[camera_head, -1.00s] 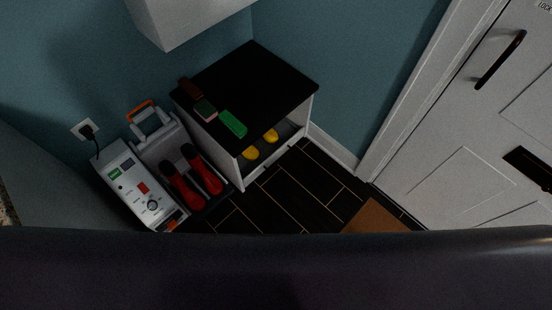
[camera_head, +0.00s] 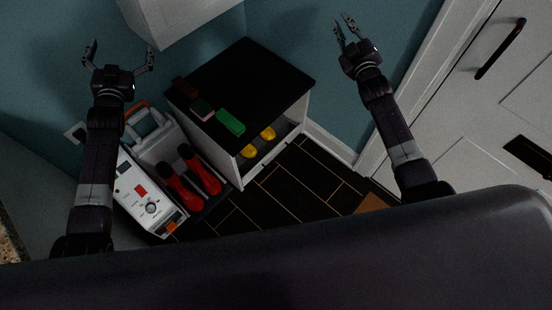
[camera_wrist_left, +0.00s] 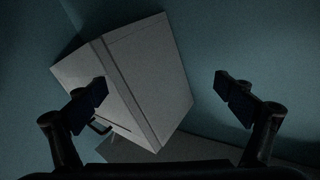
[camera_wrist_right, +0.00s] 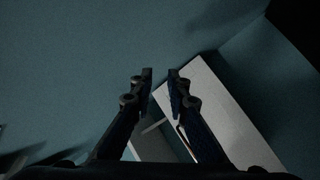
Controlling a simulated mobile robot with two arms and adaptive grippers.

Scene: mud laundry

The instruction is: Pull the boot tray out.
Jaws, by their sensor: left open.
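A low white bench with a black top (camera_head: 242,80) stands against the wall in the head view. In its open front lies a grey tray-like surface (camera_head: 284,138) with two yellow items (camera_head: 249,151) on it, perhaps boots; I take it for the boot tray. Its back part is hidden under the top. My left gripper (camera_head: 121,47) is open and empty, raised at the left, well away from the bench. My right gripper (camera_head: 342,19) is partly open and empty, raised at upper right beyond the bench. Neither touches anything.
A white-grey machine (camera_head: 140,185) with red boots (camera_head: 203,172) stands left of the bench. A green block (camera_head: 230,122) and other small blocks lie on the top. A white wall cabinet (camera_head: 175,20) hangs above. Dark tiled floor (camera_head: 290,195) is clear before the opening; a door (camera_head: 480,120) is right.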

